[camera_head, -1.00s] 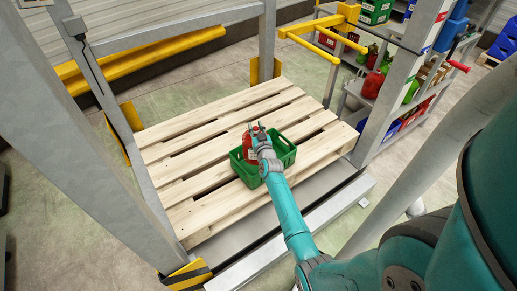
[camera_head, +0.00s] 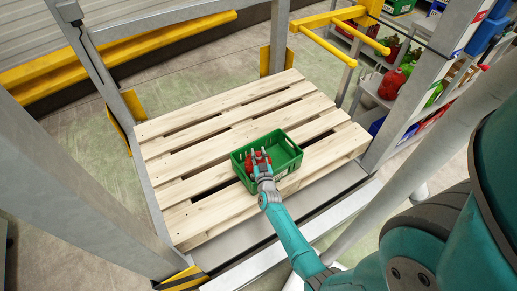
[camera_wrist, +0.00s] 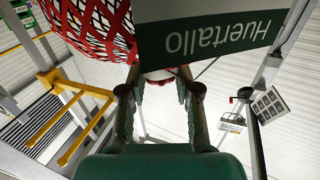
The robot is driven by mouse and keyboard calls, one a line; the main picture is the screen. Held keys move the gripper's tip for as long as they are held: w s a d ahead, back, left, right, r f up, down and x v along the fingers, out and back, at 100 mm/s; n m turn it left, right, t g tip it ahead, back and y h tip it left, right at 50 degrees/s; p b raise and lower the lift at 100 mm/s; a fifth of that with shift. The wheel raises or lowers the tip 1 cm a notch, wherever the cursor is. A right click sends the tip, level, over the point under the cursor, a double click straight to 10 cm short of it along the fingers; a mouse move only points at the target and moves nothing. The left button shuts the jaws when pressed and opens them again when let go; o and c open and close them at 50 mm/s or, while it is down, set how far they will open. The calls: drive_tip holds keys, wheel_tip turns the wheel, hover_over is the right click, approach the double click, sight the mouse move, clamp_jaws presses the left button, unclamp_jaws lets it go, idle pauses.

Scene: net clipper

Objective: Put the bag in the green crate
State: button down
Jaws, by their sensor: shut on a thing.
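The green crate (camera_head: 291,170) stands on the wooden pallet, near its front right. The bag (camera_head: 257,157) is red and shows at the left part of the crate, within its rim as seen from above. I cannot tell whether it touches the crate floor. My gripper (camera_head: 261,166) reaches over the front side of the crate and is shut on the bag. In the wrist view the bag is a red net (camera_wrist: 92,25) with a dark green and grey label (camera_wrist: 205,38), close in front of my gripper (camera_wrist: 158,80). The crate does not show there.
The pallet (camera_head: 215,125) has bare slats left of and behind the crate. Grey frame posts (camera_head: 279,40) stand around it. A yellow rail (camera_head: 330,42) juts out at the back right. A shelf (camera_head: 385,95) with red and green items stands at the right.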

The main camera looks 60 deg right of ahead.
idle(0.3)
drive_tip(key=c, duration=0.8)
unclamp_jaws()
drive_tip(key=shift+f, duration=0.1)
drive_tip(key=s+a+r+n+t+y, duration=0.1)
drive_tip(key=s+a+r+n+y, duration=0.25)
drive_tip(key=s+a, duration=0.9)
drive_tip(key=s+a+r+n+t+y, duration=0.2)
drive_tip(key=s+a+r+y, duration=0.25)
drive_tip(key=s+a, duration=0.85)
drive_tip(key=s+a+r+n+y, duration=0.1)
drive_tip(key=s+a+r, duration=0.1)
drive_tip(key=a+r, duration=0.2)
drive_tip(key=s+a+r+n+y, duration=0.1)
drive_tip(key=s+a+r+y, duration=0.1)
drive_tip(key=r, duration=0.5)
drive_tip(key=s+a+r+n+g+y, duration=0.1)
drive_tip(key=s+a+r, duration=0.3)
drive_tip(key=a+r, duration=0.1)
drive_tip(key=shift+s+a+r+n+y, duration=0.15)
drive_tip(key=shift+a+r+y, duration=0.05)
drive_tip(key=shift+r, duration=0.2)
drive_tip(key=shift+s+a+r+n+y, duration=0.1)
drive_tip(key=shift+a+r+y, duration=0.1)
drive_tip(key=shift+r, duration=0.15)
